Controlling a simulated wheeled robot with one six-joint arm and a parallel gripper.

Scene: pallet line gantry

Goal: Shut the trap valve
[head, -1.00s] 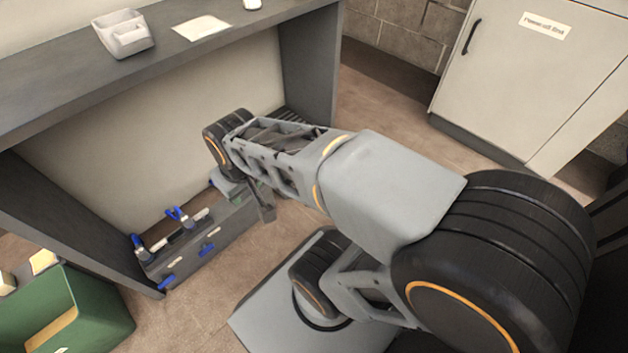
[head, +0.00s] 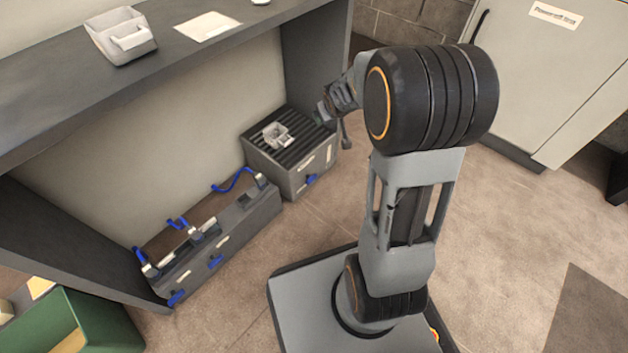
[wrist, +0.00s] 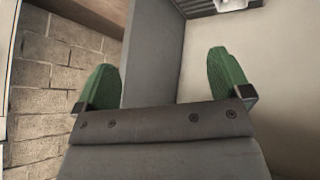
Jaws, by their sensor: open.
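Several blue-handled valves sit on a long grey box (head: 235,232) under the counter in the head view. Blue levers are on its top at the left (head: 142,256), the middle (head: 178,223) and the right end (head: 236,180). I cannot read which valve is the trap valve. My gripper (wrist: 168,78) is open and empty, its green fingertips wide apart in the wrist view. In the head view my arm's end is above the grated box's right side.
A small grey-white fitting (head: 278,136) sits on the grate. The dark counter (head: 60,95) overhangs the boxes and carries a grey caddy (head: 122,38) and a paper (head: 207,26). A green bin (head: 90,320) stands front left, a cabinet (head: 535,75) back right.

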